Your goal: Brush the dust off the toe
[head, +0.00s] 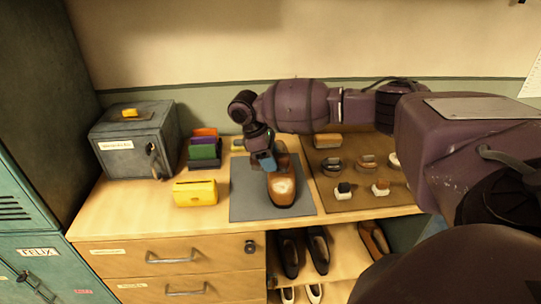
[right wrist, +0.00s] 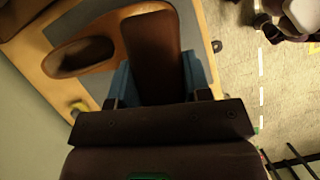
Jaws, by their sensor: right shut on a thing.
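A brown shoe (head: 285,196) lies on a grey mat (head: 242,202), its toe towards me with a pale dusty patch (head: 282,186) on it. My right gripper (head: 263,162) is over the rear part of the shoe and partly hides it. In the right wrist view its blue fingers (right wrist: 158,85) are shut on a long brown wooden brush (right wrist: 152,45). The shoe (right wrist: 82,57) shows beside the brush there, with its dark opening. The brush's bristles are hidden, and I cannot tell whether they touch the shoe. My left gripper is not in view.
Right of the mat, a brown board (head: 322,180) holds several brushes and tins. A yellow box (head: 195,193) stands left of the mat, with a grey metal box (head: 133,143) behind it. More shoes (head: 318,250) sit on the shelf below.

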